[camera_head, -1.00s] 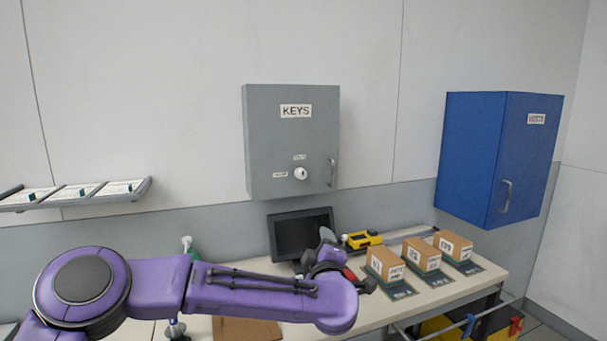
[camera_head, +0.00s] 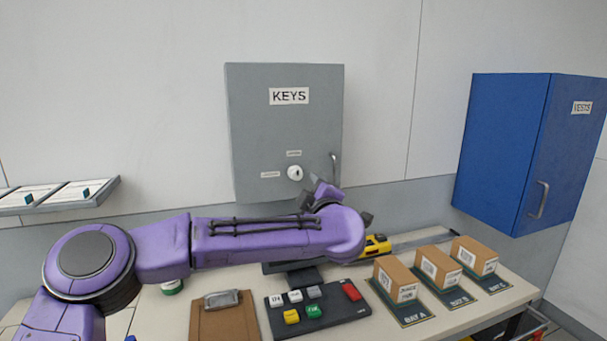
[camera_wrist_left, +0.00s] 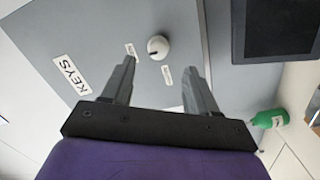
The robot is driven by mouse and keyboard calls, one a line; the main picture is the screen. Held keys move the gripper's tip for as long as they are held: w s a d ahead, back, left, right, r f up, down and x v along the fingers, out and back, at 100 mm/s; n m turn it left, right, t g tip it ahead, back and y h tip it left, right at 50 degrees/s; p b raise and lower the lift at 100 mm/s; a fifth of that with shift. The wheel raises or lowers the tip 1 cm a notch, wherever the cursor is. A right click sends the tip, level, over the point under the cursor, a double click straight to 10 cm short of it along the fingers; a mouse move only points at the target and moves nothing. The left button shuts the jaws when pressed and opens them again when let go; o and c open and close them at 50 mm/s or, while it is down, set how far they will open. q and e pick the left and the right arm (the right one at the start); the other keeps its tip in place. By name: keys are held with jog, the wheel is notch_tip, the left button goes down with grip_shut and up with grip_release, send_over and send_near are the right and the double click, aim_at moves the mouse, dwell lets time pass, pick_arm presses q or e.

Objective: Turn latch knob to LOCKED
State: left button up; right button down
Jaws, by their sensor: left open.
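The white round latch knob (camera_head: 295,172) is on the front of the grey KEYS cabinet (camera_head: 255,125). One small label sits above it and one to its left, both too small to read. In the left wrist view the knob (camera_wrist_left: 158,47) shows ahead, between the lines of my fingers, with a dark mark on its face. My left gripper (camera_wrist_left: 160,68) is open and empty, apart from the knob. In the head view the left gripper (camera_head: 318,195) is just below and right of the knob, partly hidden by my purple arm. My right gripper is not in view.
The cabinet handle (camera_head: 334,168) is right of the knob. A blue VESTS cabinet (camera_head: 505,150) hangs to the right. The bench below holds cartons (camera_head: 397,279), a button panel (camera_head: 335,312), a clipboard (camera_head: 222,318) and a yellow tool (camera_head: 377,245). A shelf (camera_head: 70,195) is on the left.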

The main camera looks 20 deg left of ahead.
aim_at(297, 176)
pick_arm(q)
jog(key=w+a+p, duration=0.1)
jog(key=w+a+r+p, duration=0.1)
jog(key=w+a+p, duration=0.1)
jog(key=shift+r, duration=0.25)
jog(key=p+x, duration=0.1)
jog(key=x, duration=0.1)
jog(key=f+p+x, duration=0.1)
jog(key=x, duration=0.1)
jog(key=shift+w+a, duration=0.2)
jog(key=shift+w, duration=0.4)
jog(key=shift+s+d, duration=0.1)
jog(key=shift+s, duration=0.1)
jog(key=shift+s+r, duration=0.1)
jog(key=shift+c, duration=0.6)
jog(key=c, duration=0.9)
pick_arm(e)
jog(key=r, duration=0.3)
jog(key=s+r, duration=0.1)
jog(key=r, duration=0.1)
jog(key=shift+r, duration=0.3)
